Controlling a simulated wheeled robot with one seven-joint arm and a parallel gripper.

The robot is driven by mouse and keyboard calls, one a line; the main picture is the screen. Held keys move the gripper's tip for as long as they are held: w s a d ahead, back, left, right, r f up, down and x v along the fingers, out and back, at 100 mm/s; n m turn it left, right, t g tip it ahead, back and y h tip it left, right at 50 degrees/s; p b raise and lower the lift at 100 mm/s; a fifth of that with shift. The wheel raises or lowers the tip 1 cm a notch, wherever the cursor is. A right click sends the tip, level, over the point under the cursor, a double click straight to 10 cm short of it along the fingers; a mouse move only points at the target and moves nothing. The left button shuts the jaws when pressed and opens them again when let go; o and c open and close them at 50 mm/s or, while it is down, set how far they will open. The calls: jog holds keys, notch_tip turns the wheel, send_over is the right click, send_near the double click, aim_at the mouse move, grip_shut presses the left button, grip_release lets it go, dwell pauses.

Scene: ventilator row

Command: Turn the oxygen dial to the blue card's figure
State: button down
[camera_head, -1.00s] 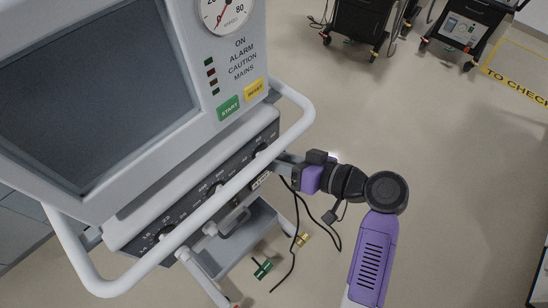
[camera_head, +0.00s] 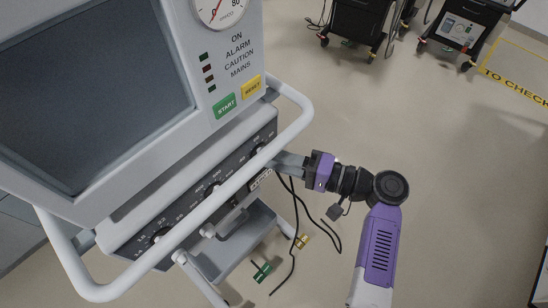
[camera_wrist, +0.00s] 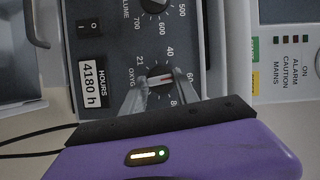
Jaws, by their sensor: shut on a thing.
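The oxygen dial (camera_wrist: 160,77) is a round knob with a light grip bar and a red line, on the ventilator's dark control panel (camera_wrist: 215,45). In the wrist view, figures 21, 40, 60 and 80 stand around it, and the red line points rightward, roughly toward 60. My gripper (camera_wrist: 158,86) is shut on the dial, one finger on each side, partly covering its lower edge. In the head view, my gripper (camera_head: 277,161) reaches the panel's right end from the right, and the rail and fingers mostly hide the dial. No blue card shows in either view.
The white rail (camera_head: 215,185) runs in front of the panel, close to my gripper. A black cable (camera_head: 293,225) hangs below my wrist. An hours counter (camera_wrist: 92,83) and a rocker switch (camera_wrist: 90,27) sit beside the dial.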

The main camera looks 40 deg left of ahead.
jog(key=shift+m, duration=0.5)
jog(key=shift+f+y, duration=0.1)
jog(key=shift+y, duration=0.2)
jog(key=c, duration=0.9)
grip_release()
jog(key=shift+b+v, duration=0.95)
jog(key=shift+v, duration=2.95)
jog(key=shift+w, duration=0.15)
